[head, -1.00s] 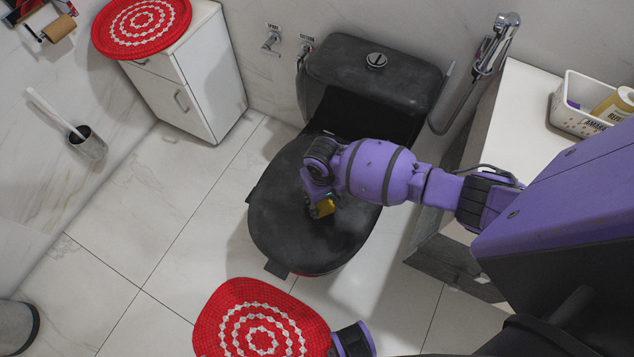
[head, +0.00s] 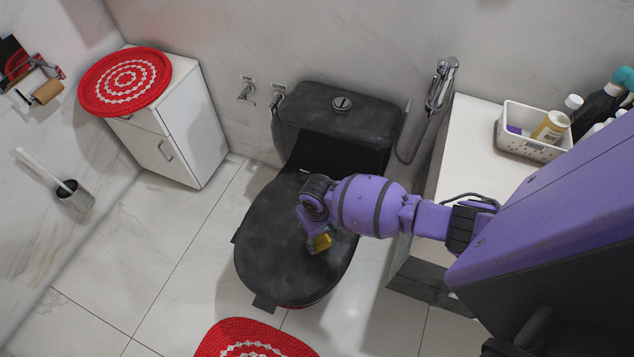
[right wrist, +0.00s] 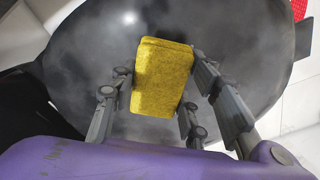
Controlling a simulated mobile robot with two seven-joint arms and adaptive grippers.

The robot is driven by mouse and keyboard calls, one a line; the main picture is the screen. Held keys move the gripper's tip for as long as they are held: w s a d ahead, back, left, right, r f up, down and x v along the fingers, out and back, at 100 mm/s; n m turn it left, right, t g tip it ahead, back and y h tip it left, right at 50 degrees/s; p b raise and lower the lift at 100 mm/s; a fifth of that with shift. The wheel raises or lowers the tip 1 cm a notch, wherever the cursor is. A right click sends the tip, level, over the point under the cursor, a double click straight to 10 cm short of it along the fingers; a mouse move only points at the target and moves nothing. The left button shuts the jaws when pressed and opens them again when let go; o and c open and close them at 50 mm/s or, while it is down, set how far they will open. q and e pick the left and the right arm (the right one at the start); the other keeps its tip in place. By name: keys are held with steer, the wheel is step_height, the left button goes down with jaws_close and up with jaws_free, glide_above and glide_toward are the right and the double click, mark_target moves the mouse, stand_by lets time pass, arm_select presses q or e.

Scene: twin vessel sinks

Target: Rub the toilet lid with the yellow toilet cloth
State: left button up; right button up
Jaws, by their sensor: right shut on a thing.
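The black toilet lid (head: 283,255) is closed on the toilet in the middle of the head view. It shows smudged grey patches in the right wrist view (right wrist: 75,75). My right gripper (head: 318,243) is over the right part of the lid, shut on the yellow cloth (head: 321,242). In the right wrist view the cloth (right wrist: 161,77) is a thick folded block between the fingers, in front of the lid. I cannot tell for sure whether it touches the lid. My left gripper is not in view.
The black cistern (head: 338,118) is behind the lid. A white counter (head: 468,150) with a bottle basket (head: 528,148) is at the right. A white cabinet (head: 178,145) is at the back left, a toilet brush (head: 72,193) left, a red mat (head: 250,340) in front.

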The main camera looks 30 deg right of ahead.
step_height(320, 180, up, 3)
steer(key=shift+w+p, duration=0.1)
steer(key=shift+p, duration=0.8)
steer(key=shift+r+p, duration=0.4)
steer(key=shift+f, duration=0.1)
